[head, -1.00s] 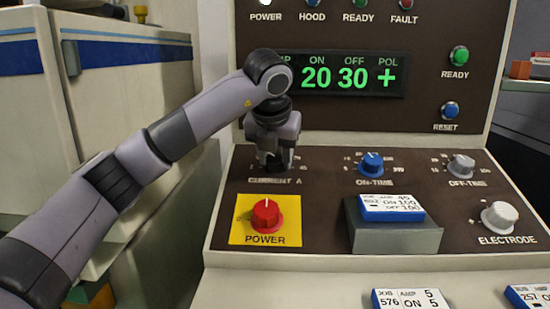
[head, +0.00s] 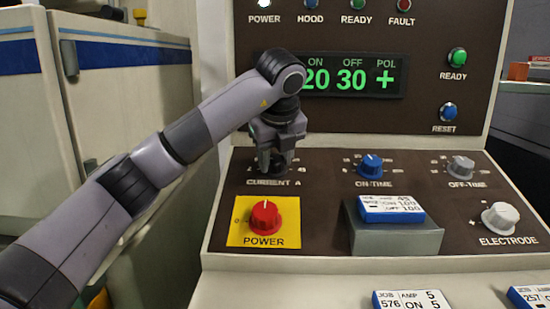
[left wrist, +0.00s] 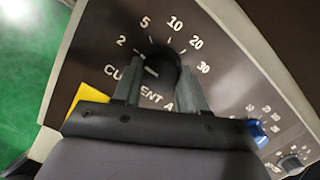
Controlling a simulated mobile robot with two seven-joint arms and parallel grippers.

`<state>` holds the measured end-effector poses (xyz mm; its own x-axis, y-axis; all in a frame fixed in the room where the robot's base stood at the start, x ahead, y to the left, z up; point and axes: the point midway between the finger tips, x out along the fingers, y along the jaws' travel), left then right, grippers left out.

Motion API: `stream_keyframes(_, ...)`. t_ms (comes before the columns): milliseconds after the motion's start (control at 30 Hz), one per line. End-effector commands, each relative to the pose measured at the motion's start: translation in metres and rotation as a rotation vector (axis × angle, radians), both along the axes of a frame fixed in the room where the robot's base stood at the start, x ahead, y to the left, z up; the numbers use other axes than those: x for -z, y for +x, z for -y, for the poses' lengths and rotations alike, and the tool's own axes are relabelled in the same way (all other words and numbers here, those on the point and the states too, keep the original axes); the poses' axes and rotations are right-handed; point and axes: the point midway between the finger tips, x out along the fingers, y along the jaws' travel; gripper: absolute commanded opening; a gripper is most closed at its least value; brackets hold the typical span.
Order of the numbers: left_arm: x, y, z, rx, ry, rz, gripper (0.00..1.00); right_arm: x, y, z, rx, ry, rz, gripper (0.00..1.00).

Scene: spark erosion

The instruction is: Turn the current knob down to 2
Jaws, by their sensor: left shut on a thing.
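The current knob (left wrist: 163,66) is black and sits on the dark panel above the CURRENT A label. Its scale in the left wrist view reads 2, 5, 10, 20 and 30. A short pale mark shows on the knob's left part, on the side of the 2; its exact reading is hard to tell. My left gripper (left wrist: 160,80) is shut on the knob, one finger on each side. In the head view the left gripper (head: 273,163) reaches down onto the knob and hides most of it. My right gripper is not in view.
The red power knob (head: 265,217) stands just in front, on a yellow plate. The blue on-time knob (head: 370,166) is to the right. A job card (head: 391,208) lies on a grey block (head: 394,238). My arm covers the display's (head: 352,79) left end.

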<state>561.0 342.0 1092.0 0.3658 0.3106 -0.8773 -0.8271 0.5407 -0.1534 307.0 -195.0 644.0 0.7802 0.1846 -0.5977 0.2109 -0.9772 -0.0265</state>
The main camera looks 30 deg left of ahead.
Motion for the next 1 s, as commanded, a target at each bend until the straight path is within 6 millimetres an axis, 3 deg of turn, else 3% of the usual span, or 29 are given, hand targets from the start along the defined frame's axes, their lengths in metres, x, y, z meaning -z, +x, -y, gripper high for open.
stream_keyframes(500, -0.0007, 0.0001, -0.0002, -0.021, -0.007, 0.006, 0.12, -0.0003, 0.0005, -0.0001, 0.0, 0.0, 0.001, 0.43)
stream_keyframes(533, -0.0007, 0.0001, -0.0002, -0.021, -0.007, 0.006, 0.45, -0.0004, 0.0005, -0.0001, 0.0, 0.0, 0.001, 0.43)
stream_keyframes(600, -0.0007, 0.0001, -0.0002, -0.021, -0.008, 0.006, 0.68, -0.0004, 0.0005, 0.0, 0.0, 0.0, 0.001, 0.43)
stream_keyframes(1000, -0.0075, -0.002, 0.0017, -0.018, -0.005, 0.007, 0.68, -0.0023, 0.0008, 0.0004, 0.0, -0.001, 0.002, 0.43)
